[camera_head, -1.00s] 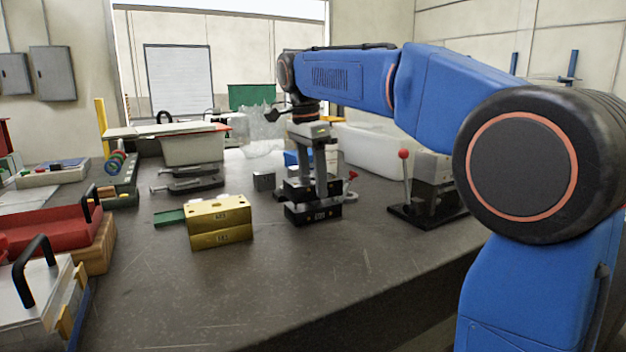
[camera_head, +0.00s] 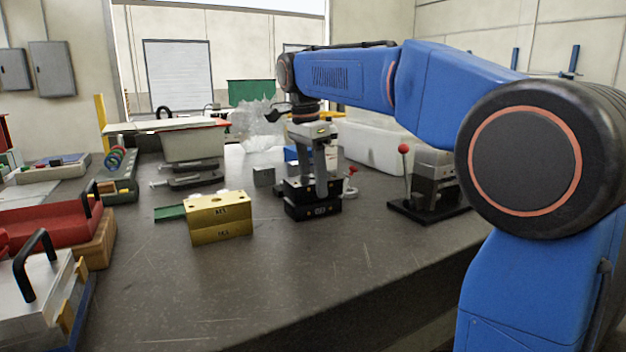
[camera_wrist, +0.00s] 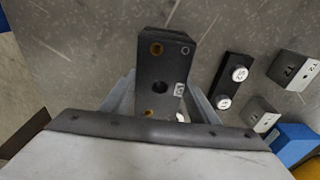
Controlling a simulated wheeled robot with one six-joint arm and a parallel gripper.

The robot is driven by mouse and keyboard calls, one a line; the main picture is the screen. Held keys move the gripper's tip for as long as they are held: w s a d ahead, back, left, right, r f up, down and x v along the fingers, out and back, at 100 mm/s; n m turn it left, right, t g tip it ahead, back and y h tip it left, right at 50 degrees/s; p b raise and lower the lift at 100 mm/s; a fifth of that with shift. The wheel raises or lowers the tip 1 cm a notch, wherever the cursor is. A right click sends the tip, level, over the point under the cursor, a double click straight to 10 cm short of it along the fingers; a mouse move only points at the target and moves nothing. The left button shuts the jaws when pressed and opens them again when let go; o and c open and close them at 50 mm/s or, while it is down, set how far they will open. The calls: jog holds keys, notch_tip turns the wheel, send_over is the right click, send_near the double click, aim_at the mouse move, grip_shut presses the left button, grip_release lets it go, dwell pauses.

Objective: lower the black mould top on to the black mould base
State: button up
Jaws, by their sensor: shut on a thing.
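The black mould top (camera_head: 299,187) is a dark block between the fingers of my gripper (camera_head: 321,184), which is shut on it. The black mould base (camera_head: 313,211) stands on the bench directly under it. The top looks level and roughly in line with the base; whether they touch or a thin gap is left I cannot tell. In the wrist view, the mould top (camera_wrist: 160,70) shows its upper face with brass-coloured rings, a dark hole and a small label, with a finger of my gripper (camera_wrist: 158,105) on each side. It hides the base there.
A yellow mould (camera_head: 220,219) stands to the left, with a green plate (camera_head: 170,213) behind it. A lever press (camera_head: 432,187) stands to the right. A grey block (camera_head: 264,177) is behind. A black bar with white-topped pins (camera_wrist: 232,82) lies close by. The front bench is clear.

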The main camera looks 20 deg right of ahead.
jog(key=o, duration=1.8)
jog(key=shift+r, duration=0.1)
